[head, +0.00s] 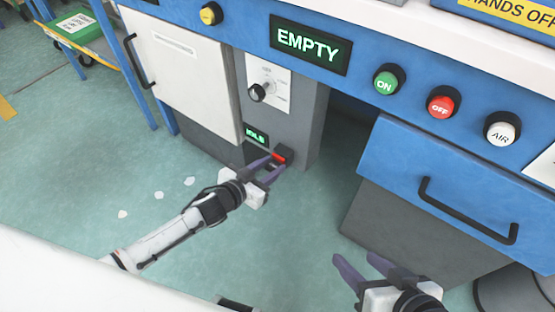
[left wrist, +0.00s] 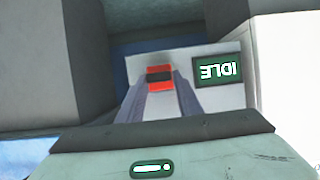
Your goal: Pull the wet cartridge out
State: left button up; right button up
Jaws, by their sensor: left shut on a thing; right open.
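The red piece (head: 279,157), which looks like the wet cartridge's end, sits low on the grey machine column, below a small green-lit display. In the left wrist view the red piece (left wrist: 160,76) has a dark centre and lies between the fingertips. My left gripper (head: 269,165) is shut on it at the column's face. Whether any of the cartridge stands out of its slot is hard to tell. My right gripper (head: 366,268) is open and empty at the bottom of the head view, in front of the blue drawer.
The small display (left wrist: 218,71) reads IDLE. A dial (head: 257,92) is above it, and a larger EMPTY sign (head: 308,43) higher up. A white cabinet door (head: 187,75) is at left. The blue drawer (head: 455,190) juts out at right. Open floor (head: 180,180) lies in front.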

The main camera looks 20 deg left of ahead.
pick_arm(q)
jog(key=shift+s+a+p, duration=0.35)
jog(key=shift+s+p, duration=0.05)
jog(key=shift+s, duration=0.55)
jog(key=shift+s+a+p, duration=0.3)
jog(key=shift+s+p, duration=0.05)
jog(key=shift+s, duration=0.55)
jog(key=shift+s+a+p, duration=0.25)
jog(key=shift+s, duration=0.4)
jog(key=shift+s+a+p, duration=0.25)
jog(key=shift+s+p, duration=0.05)
jog(key=shift+s, duration=0.35)
jog(key=shift+s+a+p, duration=0.25)
jog(key=shift+s, duration=0.4)
